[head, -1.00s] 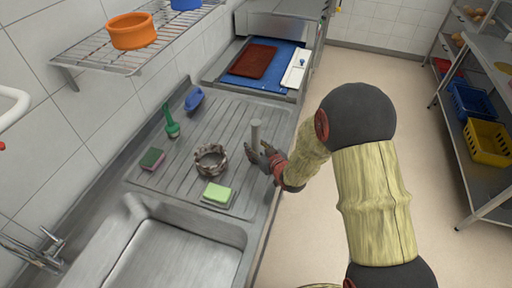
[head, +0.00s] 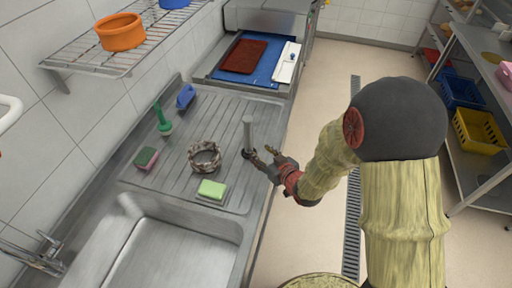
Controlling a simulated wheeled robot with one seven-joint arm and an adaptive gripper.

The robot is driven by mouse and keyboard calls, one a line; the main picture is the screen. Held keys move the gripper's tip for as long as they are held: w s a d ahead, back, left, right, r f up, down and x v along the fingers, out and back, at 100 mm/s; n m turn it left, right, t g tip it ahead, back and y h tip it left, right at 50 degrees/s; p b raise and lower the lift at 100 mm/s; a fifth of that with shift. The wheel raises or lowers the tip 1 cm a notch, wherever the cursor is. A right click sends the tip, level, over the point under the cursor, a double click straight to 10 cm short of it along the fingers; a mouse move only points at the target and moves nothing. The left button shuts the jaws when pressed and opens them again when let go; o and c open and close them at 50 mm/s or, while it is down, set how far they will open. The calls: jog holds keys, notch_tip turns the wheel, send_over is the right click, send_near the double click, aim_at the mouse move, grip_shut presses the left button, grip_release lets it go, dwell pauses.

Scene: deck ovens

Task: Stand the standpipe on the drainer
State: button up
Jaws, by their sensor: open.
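My gripper (head: 259,154) is open, low down at the right of the standpipe.
A brown-and-grey ring-shaped item (head: 205,157), a green-and-white sponge (head: 212,190), a pink-and-green sponge (head: 146,158), a green brush (head: 163,120) and a blue item (head: 186,96) lie on the drainer. The sink basin (head: 170,250) is in front. Floor is clear at right.

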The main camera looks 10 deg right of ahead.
jog(key=s+d+r+m+g+h, duration=0.1)
jog(key=s+d+r+h, duration=0.2)
jog(key=d+r, duration=0.3)
jog(key=s+d+r+m+g+h, duration=0.1)
jog(key=s+d+r+m+h, duration=0.2)
jog(key=r, duration=0.5)
jog(key=s+r+g, duration=0.2)
jog(key=s+r, duration=0.2)
jog(key=s, duration=0.7)
jog(key=s+r+g, duration=0.2)
jog(key=s+r, duration=0.1)
jog(key=s, duration=0.8)
jog(key=shift+s+d+r+m+g+y, duration=0.3)
jog(key=shift+s+d+r+g+y, duration=0.1)
jog(key=shift+f+b, duration=0.75)
jog(key=shift+f, duration=0.05)
